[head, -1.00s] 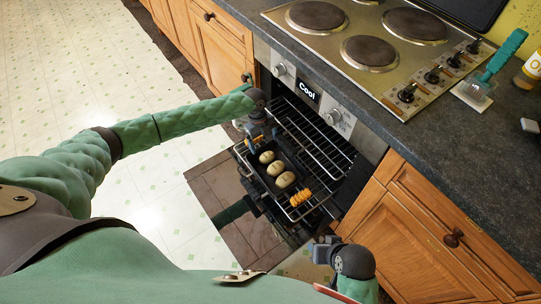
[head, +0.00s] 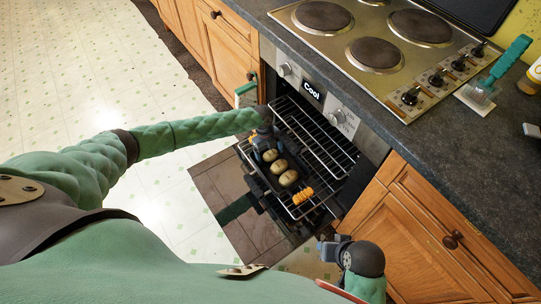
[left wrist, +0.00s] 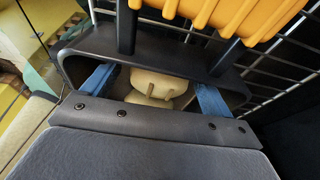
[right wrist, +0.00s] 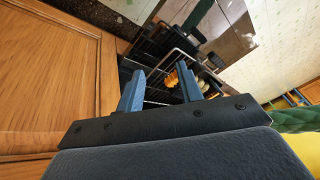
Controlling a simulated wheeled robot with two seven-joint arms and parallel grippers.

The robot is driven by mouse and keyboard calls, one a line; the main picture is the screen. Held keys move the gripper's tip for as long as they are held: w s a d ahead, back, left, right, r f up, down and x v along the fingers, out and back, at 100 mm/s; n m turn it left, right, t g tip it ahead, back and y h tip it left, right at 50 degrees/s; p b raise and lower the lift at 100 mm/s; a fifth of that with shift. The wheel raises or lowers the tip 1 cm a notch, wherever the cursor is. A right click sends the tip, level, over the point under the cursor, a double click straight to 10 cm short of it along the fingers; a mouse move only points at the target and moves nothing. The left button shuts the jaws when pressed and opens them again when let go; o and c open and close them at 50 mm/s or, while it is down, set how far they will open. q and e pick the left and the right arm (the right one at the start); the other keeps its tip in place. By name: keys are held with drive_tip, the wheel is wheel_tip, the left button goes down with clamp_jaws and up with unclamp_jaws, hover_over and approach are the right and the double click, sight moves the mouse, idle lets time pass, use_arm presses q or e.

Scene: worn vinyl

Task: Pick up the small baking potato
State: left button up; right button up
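The black tray (head: 262,183) on the open oven's rack holds a row of three pale potatoes: a far one (head: 270,155), a middle one (head: 279,167) and a near one (head: 288,178). The far one looks the smallest. My left gripper (head: 266,151) is open above the tray's far end, its fingers at either side of the far potato. In the left wrist view, pale potatoes (left wrist: 158,84) show between the two blue fingers, with gaps to both. My right gripper (right wrist: 161,88) is open and empty, low by the cabinet right of the oven.
The oven front (head: 310,90) and the cabinet (head: 425,225) border the right side. The floor (head: 90,90) to the left is clear.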

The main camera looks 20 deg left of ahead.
use_arm(q)
drive_tip(key=c, duration=0.9)
